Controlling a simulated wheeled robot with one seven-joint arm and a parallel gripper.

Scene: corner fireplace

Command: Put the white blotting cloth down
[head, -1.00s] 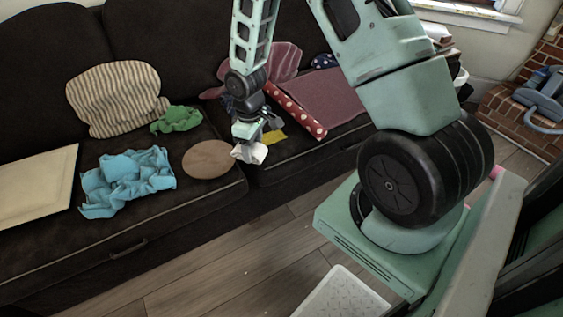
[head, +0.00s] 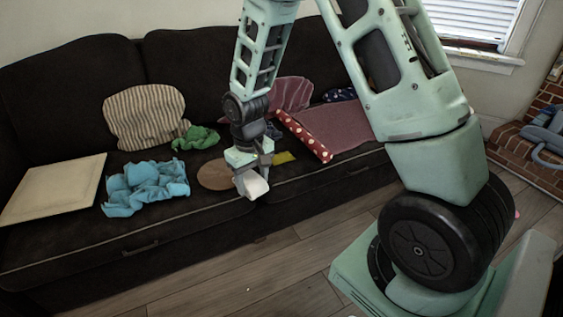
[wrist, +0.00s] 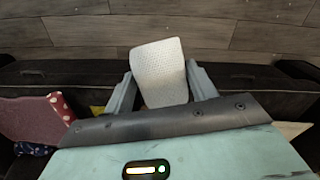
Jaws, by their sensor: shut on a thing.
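The white blotting cloth (head: 254,187) is in my gripper (head: 252,172), in front of the sofa's seat edge in the head view. In the wrist view the cloth (wrist: 160,72) is a pale textured piece between the two fingers of my gripper (wrist: 163,88), with wooden floor and the dark sofa edge behind it. My gripper is shut on it. The cloth looks clear of any surface, though its height above the seat is hard to tell.
The dark sofa (head: 140,237) holds a cream board (head: 50,190), a blue cloth (head: 145,187), a green cloth (head: 197,138), a striped cushion (head: 145,115), a round brown mat (head: 213,175) and a red dotted roll (head: 304,136). Wooden floor (head: 290,250) lies clear in front.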

